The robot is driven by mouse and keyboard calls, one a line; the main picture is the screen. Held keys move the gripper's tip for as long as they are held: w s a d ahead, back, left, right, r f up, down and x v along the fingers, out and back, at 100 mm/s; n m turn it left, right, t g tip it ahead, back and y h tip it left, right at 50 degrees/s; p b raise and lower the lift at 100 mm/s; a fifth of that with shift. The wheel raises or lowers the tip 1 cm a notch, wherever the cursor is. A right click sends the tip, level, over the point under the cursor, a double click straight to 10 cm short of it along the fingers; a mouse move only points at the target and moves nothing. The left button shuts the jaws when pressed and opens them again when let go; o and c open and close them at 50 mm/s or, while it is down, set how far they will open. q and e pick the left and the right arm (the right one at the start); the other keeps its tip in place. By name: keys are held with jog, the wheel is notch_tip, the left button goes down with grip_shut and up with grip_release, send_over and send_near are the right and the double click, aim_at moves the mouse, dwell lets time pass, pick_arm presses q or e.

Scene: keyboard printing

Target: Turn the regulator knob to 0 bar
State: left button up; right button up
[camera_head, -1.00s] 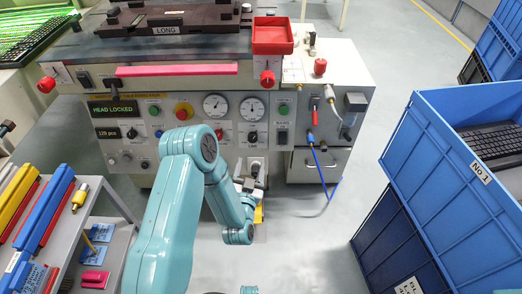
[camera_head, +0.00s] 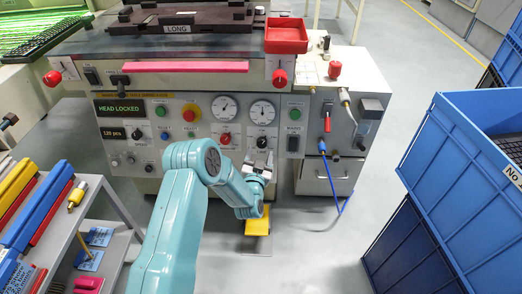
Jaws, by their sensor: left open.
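The machine's front panel (camera_head: 178,98) faces me with two round gauges, the left gauge (camera_head: 224,107) and the right gauge (camera_head: 262,112). A black knob (camera_head: 262,142) sits below the right gauge, and a red knob (camera_head: 225,139) sits below the left one. I cannot read a label that tells which is the regulator knob. My left gripper (camera_head: 260,159) is open, just below the black knob, pointing up toward the panel. I cannot tell whether its fingers touch the knob. My right gripper is not in view.
A yellow pedal (camera_head: 257,222) stands on the floor below my left wrist. Blue crates (camera_head: 455,190) stand on the right, a grey cart (camera_head: 75,235) on the left. A red tray (camera_head: 287,38) sits on top. A blue hose (camera_head: 332,180) hangs at the machine's right side.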

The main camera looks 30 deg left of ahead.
aim_at(262, 145)
pick_arm(q)
jog(key=shift+b+x, duration=0.3)
jog(key=shift+x, duration=1.65)
jog(key=c, duration=1.1)
jog(key=shift+o, duration=0.2)
jog(key=shift+f, duration=0.1)
